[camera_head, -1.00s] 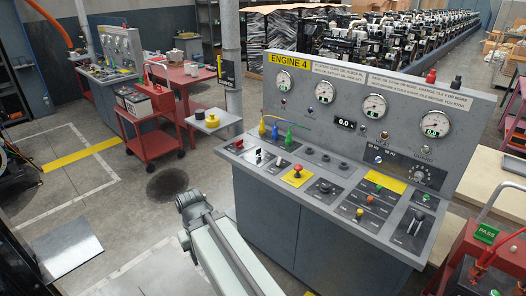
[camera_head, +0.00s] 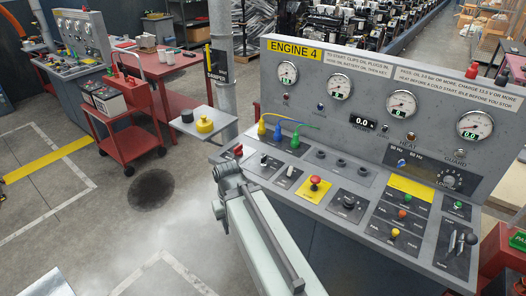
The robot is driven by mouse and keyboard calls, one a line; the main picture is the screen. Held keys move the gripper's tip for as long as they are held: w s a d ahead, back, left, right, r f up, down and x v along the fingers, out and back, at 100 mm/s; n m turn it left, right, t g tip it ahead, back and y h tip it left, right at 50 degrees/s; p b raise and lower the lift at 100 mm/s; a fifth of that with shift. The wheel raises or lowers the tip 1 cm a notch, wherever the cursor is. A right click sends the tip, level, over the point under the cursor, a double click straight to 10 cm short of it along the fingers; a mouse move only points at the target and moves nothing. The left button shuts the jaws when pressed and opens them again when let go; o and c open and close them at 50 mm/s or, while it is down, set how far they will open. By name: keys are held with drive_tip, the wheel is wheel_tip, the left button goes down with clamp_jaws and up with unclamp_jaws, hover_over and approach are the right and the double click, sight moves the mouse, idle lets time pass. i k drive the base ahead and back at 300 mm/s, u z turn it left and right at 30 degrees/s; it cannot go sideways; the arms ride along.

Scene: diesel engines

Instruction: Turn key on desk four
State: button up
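Desk four is the grey console with the yellow "ENGINE 4" label (camera_head: 295,49), filling the right half of the view. On its sloping top, a small dark rotary switch (camera_head: 348,202) sits right of the red mushroom button (camera_head: 316,183); it may be the key, but it is too small to be sure. The end of my arm, with my gripper (camera_head: 228,168), overlaps the desk's front left corner in the picture, left of the red button. I cannot make out fingers or anything held, nor whether it touches the desk.
Blue, yellow and green plugs (camera_head: 278,132) stand at the desk's back left. A side shelf (camera_head: 222,126) carries a yellow knob-like object (camera_head: 204,124). A red trolley (camera_head: 130,142) with batteries stands at left. The floor between is clear, with a dark stain (camera_head: 151,191) and faint haze.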

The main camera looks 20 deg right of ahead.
sight(263, 163)
drive_tip(key=u, duration=0.2)
drive_tip(key=i, duration=0.85)
drive_tip(key=u, duration=0.8)
